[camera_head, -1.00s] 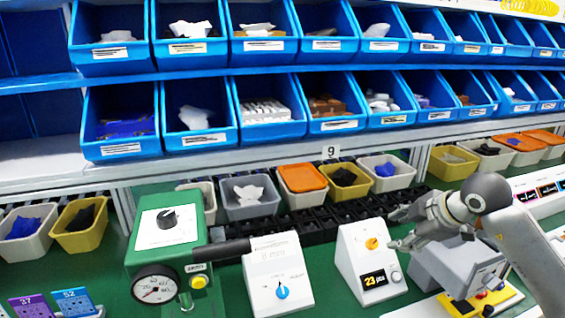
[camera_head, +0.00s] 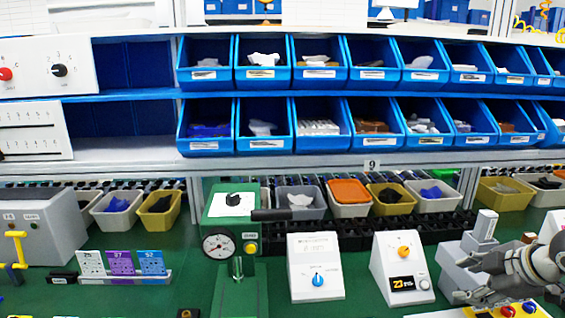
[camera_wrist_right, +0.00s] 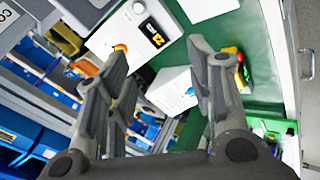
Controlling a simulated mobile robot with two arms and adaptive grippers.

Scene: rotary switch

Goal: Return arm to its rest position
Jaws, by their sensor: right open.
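My right gripper (camera_head: 480,279) is at the right edge in the head view, fingers pointing left, open and empty. Further left is the white box with a blue knob (camera_head: 318,280). In the right wrist view my open fingers (camera_wrist_right: 160,85) have nothing between them that they touch; the orange-knob box (camera_wrist_right: 122,30) shows beyond. My left gripper is not seen.
Blue bins (camera_head: 318,62) fill two shelves at the back. Small bins (camera_head: 299,201) stand below. A green device with a gauge (camera_head: 217,247) and a black handle stands at centre left. Cards in a holder (camera_head: 121,264) stand left. Green table shows between the devices.

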